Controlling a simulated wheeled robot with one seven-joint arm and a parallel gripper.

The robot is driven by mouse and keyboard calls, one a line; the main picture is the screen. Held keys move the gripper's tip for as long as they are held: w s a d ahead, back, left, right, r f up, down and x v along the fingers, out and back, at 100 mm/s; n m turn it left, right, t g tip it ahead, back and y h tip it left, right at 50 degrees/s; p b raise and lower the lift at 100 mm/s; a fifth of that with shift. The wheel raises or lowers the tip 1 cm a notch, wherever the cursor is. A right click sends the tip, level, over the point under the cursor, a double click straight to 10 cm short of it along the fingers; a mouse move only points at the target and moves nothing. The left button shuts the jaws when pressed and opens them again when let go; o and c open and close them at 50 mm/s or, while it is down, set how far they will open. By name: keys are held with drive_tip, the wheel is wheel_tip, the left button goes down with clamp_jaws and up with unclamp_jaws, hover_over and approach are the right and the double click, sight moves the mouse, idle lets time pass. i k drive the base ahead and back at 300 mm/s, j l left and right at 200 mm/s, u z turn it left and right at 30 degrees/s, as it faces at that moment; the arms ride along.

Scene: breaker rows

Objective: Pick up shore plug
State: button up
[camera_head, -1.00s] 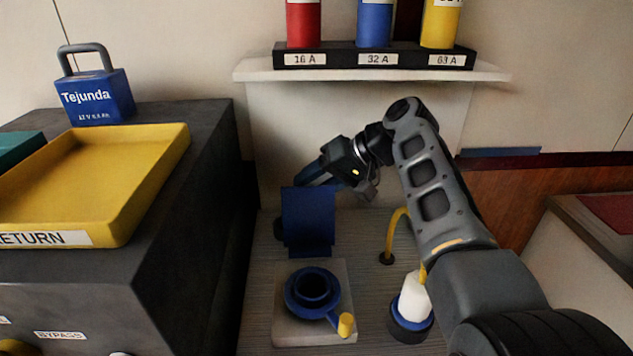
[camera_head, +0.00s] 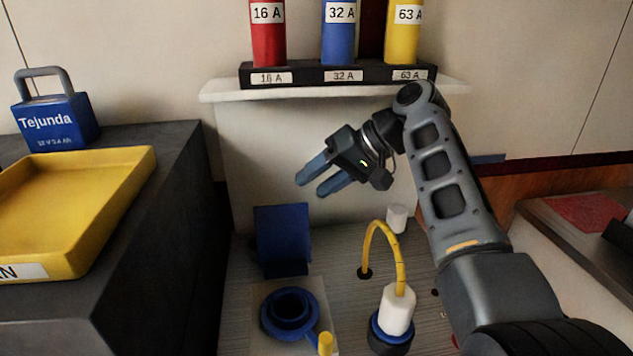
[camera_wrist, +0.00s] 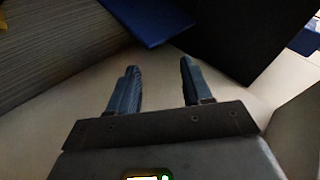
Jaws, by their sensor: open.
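The shore plug (camera_head: 397,312) is a white cylinder with a blue collar, standing upright in a dark base on the ribbed deck. A yellow cable (camera_head: 384,236) arches from its top to a dark hole in the deck. A blue round inlet (camera_head: 291,314) with a raised blue lid (camera_head: 283,236) and a yellow lever (camera_head: 325,343) is left of the plug. My gripper (camera_head: 309,184) is open and empty, in the air above and left of the plug. In the wrist view my gripper (camera_wrist: 158,84) has nothing between its fingers; the plug is not visible there.
A shelf (camera_head: 330,92) holds red, blue and yellow cylinders in a labelled rack (camera_head: 338,74). On the left, a dark cabinet (camera_head: 160,220) carries a yellow tray (camera_head: 75,215) and a blue Tejunda box (camera_head: 55,123). A small white cylinder (camera_head: 397,218) stands behind the cable.

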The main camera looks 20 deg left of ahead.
sight(393, 322)
drive_tip(key=l, duration=0.5)
drive_tip(key=i+l, duration=0.15)
drive_tip(key=l, duration=0.8)
drive_tip(key=i, duration=0.05)
